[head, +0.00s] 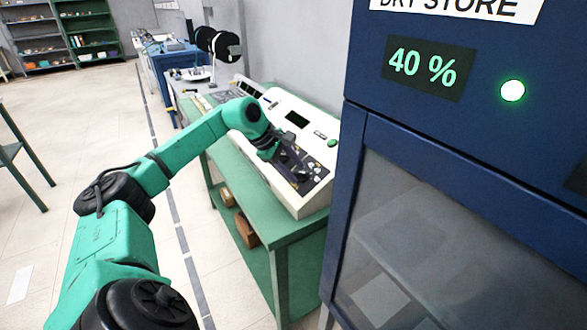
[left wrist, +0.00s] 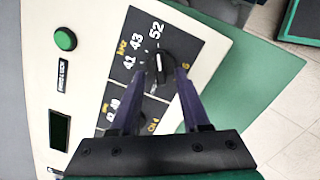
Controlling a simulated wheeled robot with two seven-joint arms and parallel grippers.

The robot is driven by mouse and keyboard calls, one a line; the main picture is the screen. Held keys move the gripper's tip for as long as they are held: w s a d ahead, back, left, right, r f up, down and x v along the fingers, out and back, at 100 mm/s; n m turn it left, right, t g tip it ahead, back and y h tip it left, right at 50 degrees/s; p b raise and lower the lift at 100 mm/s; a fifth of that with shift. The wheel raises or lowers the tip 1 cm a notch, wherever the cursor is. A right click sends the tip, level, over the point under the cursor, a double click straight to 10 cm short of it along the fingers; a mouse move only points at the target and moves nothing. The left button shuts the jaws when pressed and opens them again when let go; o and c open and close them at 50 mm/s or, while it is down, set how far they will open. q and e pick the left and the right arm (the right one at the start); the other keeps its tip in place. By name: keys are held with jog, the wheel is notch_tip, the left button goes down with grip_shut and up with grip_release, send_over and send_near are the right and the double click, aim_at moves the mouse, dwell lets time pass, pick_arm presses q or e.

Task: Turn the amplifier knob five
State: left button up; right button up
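The amplifier (head: 300,118) is a cream console with a sloped dark panel, on a green bench. In the left wrist view a black round knob (left wrist: 161,72) sits on the dark panel (left wrist: 140,45), with printed marks 41, 43 and 52 around it. A white pointer line on the knob points up in that view, towards the 43 and 52 side. My left gripper (left wrist: 162,70) is over the panel, its dark fingers apart on either side of the knob. I cannot tell whether they touch it. My right gripper is not in view.
A green button (left wrist: 65,39) and a dark display (left wrist: 60,130) are on the console. A tall blue dry store cabinet (head: 440,165) stands close at right, reading 40 %. The green bench (head: 275,228) has a lower shelf with brown blocks.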

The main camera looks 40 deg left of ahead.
pick_arm(q)
jog(key=shift+s+a+r, duration=0.2)
jog(key=shift+s+r, duration=0.05)
jog(key=shift+r, duration=0.05)
jog(key=b+v, duration=0.2)
jog(key=v, duration=1.1)
jog(key=shift+r, duration=0.3)
jog(key=shift+s, duration=0.15)
